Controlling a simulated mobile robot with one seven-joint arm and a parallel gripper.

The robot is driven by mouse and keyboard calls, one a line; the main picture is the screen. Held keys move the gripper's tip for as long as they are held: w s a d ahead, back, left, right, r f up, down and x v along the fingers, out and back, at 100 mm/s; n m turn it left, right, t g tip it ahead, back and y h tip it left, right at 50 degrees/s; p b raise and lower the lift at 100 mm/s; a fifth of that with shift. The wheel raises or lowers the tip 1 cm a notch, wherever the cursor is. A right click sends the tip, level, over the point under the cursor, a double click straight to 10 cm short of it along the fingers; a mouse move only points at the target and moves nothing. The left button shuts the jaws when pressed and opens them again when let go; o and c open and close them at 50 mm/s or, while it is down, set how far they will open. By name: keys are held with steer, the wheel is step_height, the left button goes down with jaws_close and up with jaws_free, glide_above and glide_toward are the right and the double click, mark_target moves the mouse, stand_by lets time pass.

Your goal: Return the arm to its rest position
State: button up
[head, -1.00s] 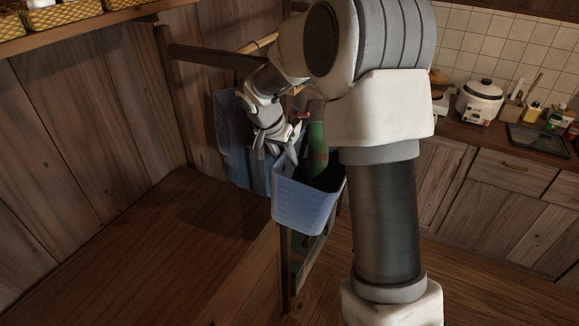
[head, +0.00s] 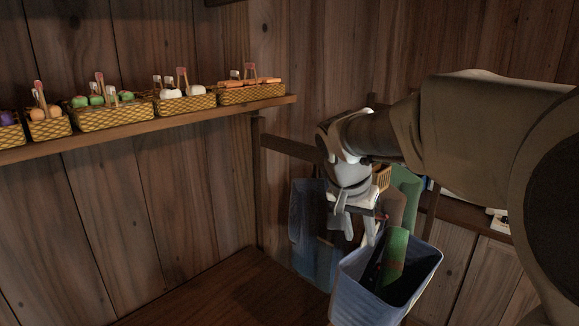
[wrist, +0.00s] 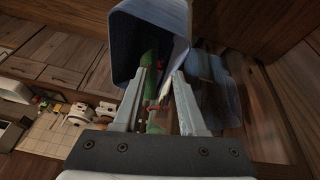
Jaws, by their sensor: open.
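My gripper (head: 358,222) is in the middle right of the head view, pointing down just above and left of a blue bin. Its two fingers (wrist: 160,95) are apart in the wrist view, with nothing held between them. The blue bin (head: 372,295) holds a green rolled item (head: 393,258) and other things that are partly hidden. The bin also shows in the wrist view (wrist: 125,45), beyond the fingertips. My arm reaches in from the right of the head view.
A wall shelf (head: 150,127) at the left carries several woven baskets (head: 115,115) with small items. A blue cloth-like item (head: 312,225) hangs behind my gripper. A wooden surface (head: 230,290) lies below, clear. A kitchen counter (wrist: 45,130) shows in the wrist view.

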steer(key=s+a+f+n+t+y, duration=0.1)
steer(key=s+n, duration=0.5)
steer(key=s, duration=1.5)
steer(key=shift+s+a+n+t+y, duration=0.2)
steer(key=shift+n+t+y, duration=0.2)
steer(key=shift+t+y, duration=0.5)
